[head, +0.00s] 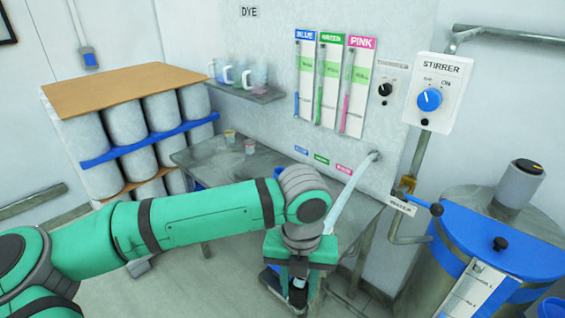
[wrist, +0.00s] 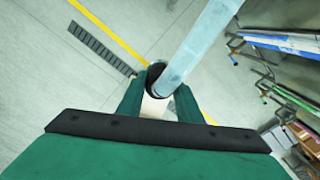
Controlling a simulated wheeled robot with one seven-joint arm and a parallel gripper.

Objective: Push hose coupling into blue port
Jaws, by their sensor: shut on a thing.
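My gripper (head: 298,284) hangs low in front of the steel bench in the head view. In the wrist view my gripper (wrist: 156,84) is shut on the dark hose coupling (wrist: 155,70) at the end of the pale, translucent hose (wrist: 200,42). In the head view the hose (head: 352,190) comes from a wall outlet and runs down behind my wrist. On the wall above the bench is a small blue label (head: 301,150), left of a green and a pink one. The blue port's opening cannot be made out. The gripper is below and apart from these labels.
The steel bench (head: 205,160) with small cups stands behind my arm. A rack of drums (head: 120,125) is at left. Open floor lies below.

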